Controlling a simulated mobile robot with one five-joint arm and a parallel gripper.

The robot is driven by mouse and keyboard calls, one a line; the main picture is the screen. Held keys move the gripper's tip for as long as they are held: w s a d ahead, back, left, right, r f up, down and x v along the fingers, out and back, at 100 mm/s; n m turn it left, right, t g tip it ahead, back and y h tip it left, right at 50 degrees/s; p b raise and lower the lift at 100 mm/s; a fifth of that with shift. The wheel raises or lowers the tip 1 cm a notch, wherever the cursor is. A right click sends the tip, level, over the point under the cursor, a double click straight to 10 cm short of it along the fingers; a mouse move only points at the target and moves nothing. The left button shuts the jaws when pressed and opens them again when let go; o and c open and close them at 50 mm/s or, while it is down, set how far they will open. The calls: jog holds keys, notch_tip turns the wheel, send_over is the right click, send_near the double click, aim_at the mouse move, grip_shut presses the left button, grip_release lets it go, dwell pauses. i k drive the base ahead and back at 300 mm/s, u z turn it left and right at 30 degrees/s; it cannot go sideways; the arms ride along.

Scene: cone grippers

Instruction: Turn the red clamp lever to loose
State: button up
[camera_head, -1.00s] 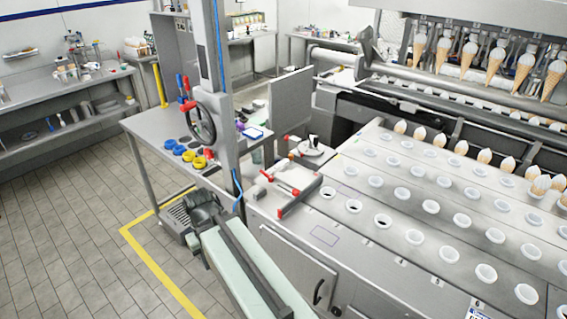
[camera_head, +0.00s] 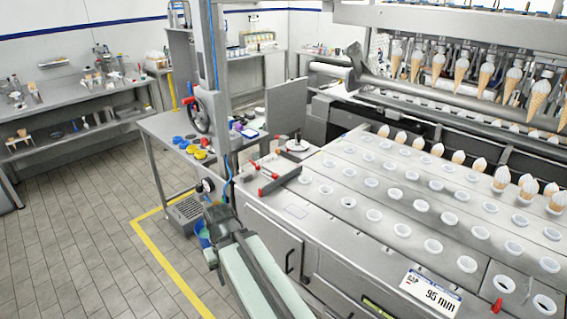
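A small red lever (camera_head: 497,305) stands at the lower right, on the steel machine top beside a "GAP 95 mm" plate (camera_head: 432,291). A red toggle-like handle (camera_head: 262,171) and a red-ended bar (camera_head: 279,182) lie at the machine's left corner. I cannot tell for sure which red part is the clamp lever, nor its setting. My arm with its pale green cover reaches up from the bottom centre. My gripper (camera_head: 212,218) is at its dark far end, left of the machine and apart from every red part. Its fingers are too small and hidden to read.
The machine top (camera_head: 330,218) carries rows of white cups, some holding cones. More cones hang from a rack (camera_head: 450,18) above. A grey side table (camera_head: 158,128) with coloured knobs and a red-handled wheel (camera_head: 198,112) stand left. The tiled floor (camera_head: 80,220) at left is clear.

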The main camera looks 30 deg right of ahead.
aim_at(257, 165)
jog(key=z, duration=5.65)
jog(key=k, duration=0.85)
jog(key=u, duration=5.75)
